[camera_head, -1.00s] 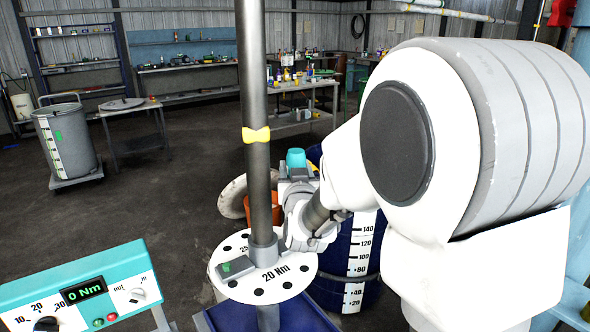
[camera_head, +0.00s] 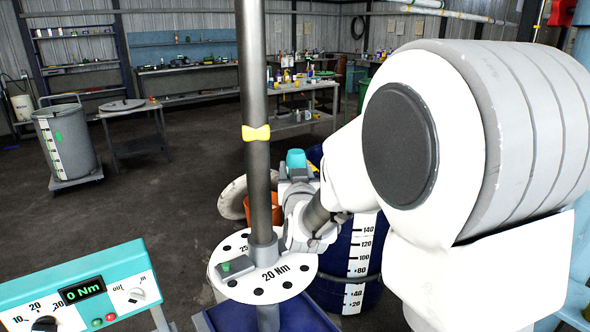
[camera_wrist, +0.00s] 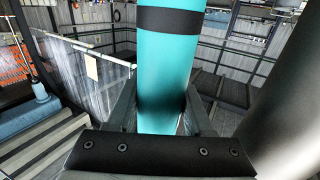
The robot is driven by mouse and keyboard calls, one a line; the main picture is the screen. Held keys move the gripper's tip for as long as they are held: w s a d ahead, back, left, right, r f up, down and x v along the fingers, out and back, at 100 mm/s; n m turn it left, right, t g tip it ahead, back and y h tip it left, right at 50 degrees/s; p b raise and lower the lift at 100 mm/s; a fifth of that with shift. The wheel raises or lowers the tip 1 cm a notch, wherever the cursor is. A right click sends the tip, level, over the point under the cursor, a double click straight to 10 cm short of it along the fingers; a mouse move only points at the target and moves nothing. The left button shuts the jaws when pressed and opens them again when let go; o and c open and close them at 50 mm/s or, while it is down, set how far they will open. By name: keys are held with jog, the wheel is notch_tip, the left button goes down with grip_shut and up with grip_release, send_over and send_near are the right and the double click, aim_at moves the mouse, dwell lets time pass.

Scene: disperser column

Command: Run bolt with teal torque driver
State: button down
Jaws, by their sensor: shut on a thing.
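The teal torque driver (camera_wrist: 165,75) fills the middle of the wrist view, with a black band near its upper part. My gripper (camera_wrist: 160,118) is shut on it, one finger on each side. In the head view the teal top of the driver (camera_head: 296,158) shows just right of the grey column, above my gripper (camera_head: 297,178). The round white flange (camera_head: 245,290), marked 20 Nm and ringed with dark holes, lies below and around the column (camera_head: 256,100). A small grey block with a green spot (camera_head: 235,267) sits on the flange. The driver's lower end and any bolt under it are hidden.
A dark blue drum (camera_head: 345,262) with a white scale stands behind the flange. A grey bin (camera_head: 68,140) and tables stand farther back. The floor at left is open.

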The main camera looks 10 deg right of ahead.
jog(key=shift+s+f+b, duration=0.1)
jog(key=shift+f+b, duration=1)
jog(key=shift+b, duration=0.4)
dwell(1.2)
jog(key=shift+r, duration=0.1)
